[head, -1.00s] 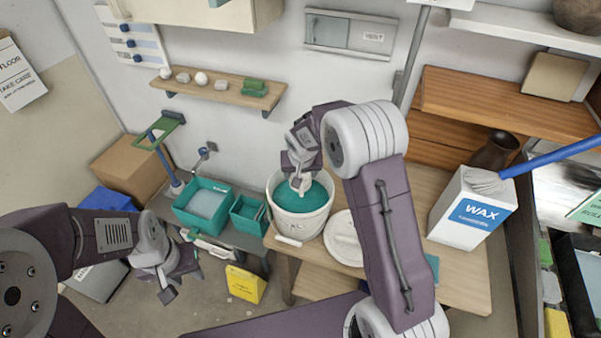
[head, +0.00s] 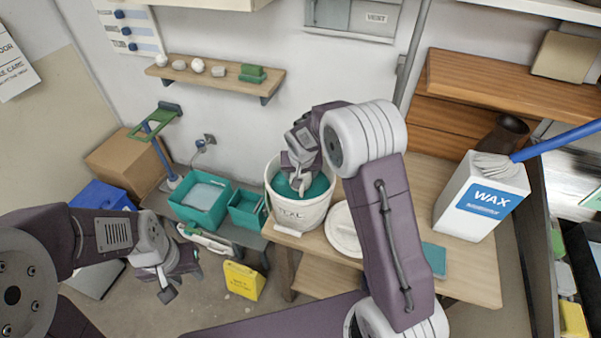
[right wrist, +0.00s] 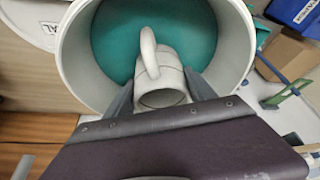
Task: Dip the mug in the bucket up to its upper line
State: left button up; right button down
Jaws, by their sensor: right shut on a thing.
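The white bucket (head: 298,213), lettered TEAL, holds teal glaze (head: 318,188) and stands on the wooden bench. My right gripper (head: 299,180) reaches down into its mouth, shut on a pale mug (head: 301,187), mostly hidden in the head view. In the right wrist view, the mug (right wrist: 160,74) sits between the two fingers (right wrist: 160,95), its handle pointing up in the picture, with the teal glaze (right wrist: 110,40) behind it. How deep it is in the glaze, and its upper line, I cannot tell. My left gripper (head: 182,280) is open and empty, low at the left.
A round white lid (head: 343,232) lies right of the bucket. Teal tubs (head: 203,203) stand left of it. A WAX container (head: 482,198) stands at the bench's right. A yellow box (head: 243,281) is on the floor. A small shelf (head: 212,77) hangs behind.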

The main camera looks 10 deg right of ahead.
jog(key=shift+f+b, duration=1.85)
jog(key=shift+f, duration=0.5)
jog(key=shift+f+b, duration=0.25)
jog(key=shift+b, duration=0.05)
dwell(0.6)
notch_tip(320, 180, up, 9)
jog(key=p, duration=0.6)
jog(key=shift+f+p, duration=0.15)
jog(key=shift+p, duration=0.15)
dwell(1.3)
notch_tip(320, 180, up, 10)
jog(key=p, duration=0.7)
jog(key=shift+p, duration=0.3)
jog(key=shift+f, duration=0.1)
